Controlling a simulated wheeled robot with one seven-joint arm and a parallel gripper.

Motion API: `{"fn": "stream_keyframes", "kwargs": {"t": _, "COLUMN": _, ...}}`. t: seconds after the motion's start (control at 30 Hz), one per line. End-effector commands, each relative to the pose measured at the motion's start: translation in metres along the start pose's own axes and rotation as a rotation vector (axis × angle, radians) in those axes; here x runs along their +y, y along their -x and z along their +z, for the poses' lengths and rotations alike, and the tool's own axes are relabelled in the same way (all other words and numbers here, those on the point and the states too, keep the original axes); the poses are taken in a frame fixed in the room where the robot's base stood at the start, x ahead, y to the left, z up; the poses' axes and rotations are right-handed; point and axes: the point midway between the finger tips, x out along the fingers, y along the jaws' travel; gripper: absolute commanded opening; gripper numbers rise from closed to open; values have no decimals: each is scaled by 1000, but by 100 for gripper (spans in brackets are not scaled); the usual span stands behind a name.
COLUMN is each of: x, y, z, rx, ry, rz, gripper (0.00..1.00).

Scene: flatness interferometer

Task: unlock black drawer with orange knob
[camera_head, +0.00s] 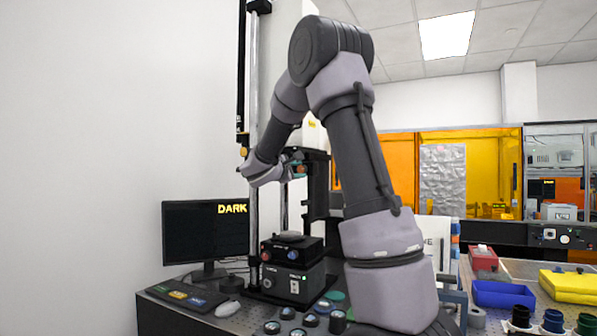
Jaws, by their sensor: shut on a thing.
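A tall black instrument frame (318,185) stands on the table at the centre, partly behind my arm. My gripper (296,166) is small in view, at the frame's upper part, below and left of my raised elbow. The fingers and the knob's turn are too small to read. The black drawer cannot be told apart from the dark frame around the gripper.
A monitor (204,232) reading DARK is at left. Several small round optics (288,313) lie in front. A blue tray (503,295) and yellow cloth (570,283) are at right.

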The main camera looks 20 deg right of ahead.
Motion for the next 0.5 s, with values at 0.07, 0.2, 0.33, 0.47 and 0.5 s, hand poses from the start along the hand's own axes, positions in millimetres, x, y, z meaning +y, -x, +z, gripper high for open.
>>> {"fn": "stream_keyframes", "kwargs": {"t": 0.07, "x": -1, "y": 0, "z": 0, "rx": 0, "ry": -42, "rz": -2, "gripper": 0}}
{"fn": "stream_keyframes", "kwargs": {"t": 0.2, "x": -1, "y": 0, "z": 0, "rx": 0, "ry": -101, "rz": -2, "gripper": 0}}
{"fn": "stream_keyframes", "kwargs": {"t": 0.33, "x": -1, "y": 0, "z": 0, "rx": 0, "ry": -135, "rz": -2, "gripper": 0}}
{"fn": "stream_keyframes", "kwargs": {"t": 0.47, "x": -1, "y": 0, "z": 0, "rx": 0, "ry": -153, "rz": -2, "gripper": 0}}
{"fn": "stream_keyframes", "kwargs": {"t": 0.5, "x": -1, "y": 0, "z": 0, "rx": 0, "ry": -156, "rz": -2, "gripper": 0}}
